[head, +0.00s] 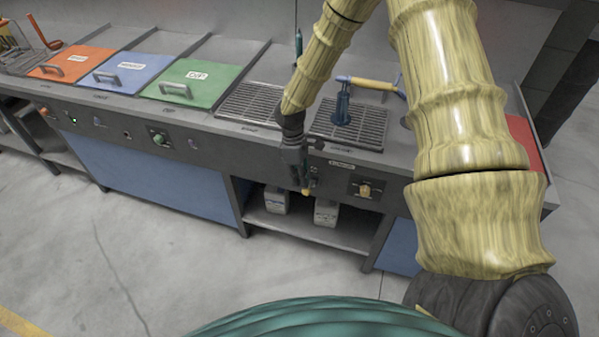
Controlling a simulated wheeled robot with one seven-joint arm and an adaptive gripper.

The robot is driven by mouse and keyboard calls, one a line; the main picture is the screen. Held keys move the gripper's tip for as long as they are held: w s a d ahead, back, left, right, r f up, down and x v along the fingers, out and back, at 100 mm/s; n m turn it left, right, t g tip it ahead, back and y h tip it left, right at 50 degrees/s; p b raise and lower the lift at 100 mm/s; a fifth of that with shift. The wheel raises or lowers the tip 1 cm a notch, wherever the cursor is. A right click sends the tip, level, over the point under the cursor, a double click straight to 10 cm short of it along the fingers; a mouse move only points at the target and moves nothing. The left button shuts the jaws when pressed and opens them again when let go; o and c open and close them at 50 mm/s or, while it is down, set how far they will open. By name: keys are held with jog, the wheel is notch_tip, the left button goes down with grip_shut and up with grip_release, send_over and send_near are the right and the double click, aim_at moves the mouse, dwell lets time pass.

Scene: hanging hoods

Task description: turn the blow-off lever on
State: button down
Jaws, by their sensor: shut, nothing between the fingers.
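My gripper (303,184) is dark with teal fingers. It points down, shut and empty, in front of the grey front panel (262,147) of the bench. A small yellow-orange tip, which looks like the end of the blow-off lever (306,191), shows right at the fingertips. The rest of that lever is mostly hidden behind my gripper, so I cannot tell its angle or whether the fingers touch it. A small label (341,163) on the panel to the right is too small to read. A tan knob (365,189) sits on a plate below and right of it.
Orange (72,62), blue (134,73) and green (197,83) lids cover the bench's left part. A blue stand (342,106) with a yellow-and-blue arm stands on the right grate. White containers (326,212) sit on the lower shelf. The floor in front is clear.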

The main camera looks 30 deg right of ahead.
jog(key=shift+s+f, duration=0.1)
jog(key=shift+f, duration=0.1)
dwell(0.5)
jog(key=shift+a, duration=0.2)
